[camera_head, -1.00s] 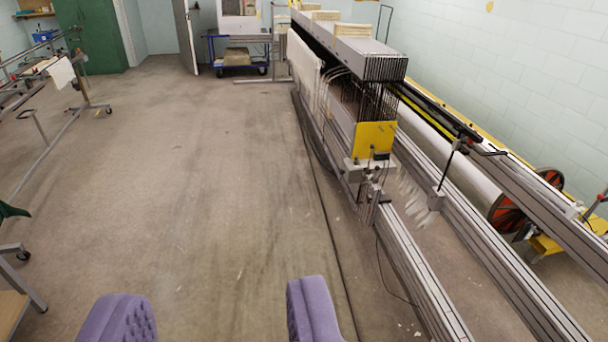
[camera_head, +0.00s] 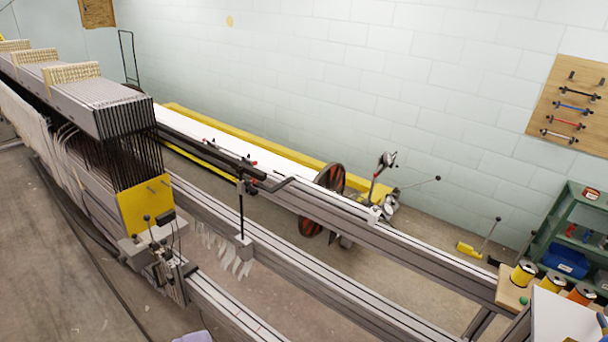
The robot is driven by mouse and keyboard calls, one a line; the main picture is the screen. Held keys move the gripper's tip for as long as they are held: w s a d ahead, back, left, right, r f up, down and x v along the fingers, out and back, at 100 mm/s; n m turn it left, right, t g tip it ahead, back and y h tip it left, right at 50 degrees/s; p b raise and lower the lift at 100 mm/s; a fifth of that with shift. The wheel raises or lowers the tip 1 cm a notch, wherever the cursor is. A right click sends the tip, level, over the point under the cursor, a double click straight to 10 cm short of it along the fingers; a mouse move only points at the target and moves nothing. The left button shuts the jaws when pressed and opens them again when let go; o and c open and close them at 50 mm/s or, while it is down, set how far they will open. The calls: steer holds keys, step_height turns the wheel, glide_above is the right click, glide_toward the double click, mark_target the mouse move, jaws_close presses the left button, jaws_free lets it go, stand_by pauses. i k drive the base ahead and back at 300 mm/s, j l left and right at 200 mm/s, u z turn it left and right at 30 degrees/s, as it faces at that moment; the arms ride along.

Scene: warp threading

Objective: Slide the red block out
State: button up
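A small red block-like thing (camera_head: 591,193) sits on the top board of the green shelf (camera_head: 560,210) at the right edge. A smaller red item (camera_head: 571,230) is on a board below it. They are too small to tell whether either is the red block. Of my gripper (camera_head: 193,337), only a purple sliver shows at the bottom edge, far from the shelf. Its fingers are mostly out of the picture, so their opening and anything between them are hidden.
The warping machine (camera_head: 130,105) with its long rails (camera_head: 300,195) fills the left and middle. A blue bin (camera_head: 566,261) is in the shelf. Yellow and orange spools (camera_head: 523,273) stand on a table at the lower right. A tool board (camera_head: 573,105) hangs on the wall.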

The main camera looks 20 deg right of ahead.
mark_target(247, 184)
steer(key=i+j+z, duration=0.2)
steer(key=i+z, duration=0.2)
steer(key=i+u, duration=0.5)
steer(key=i, duration=1.95)
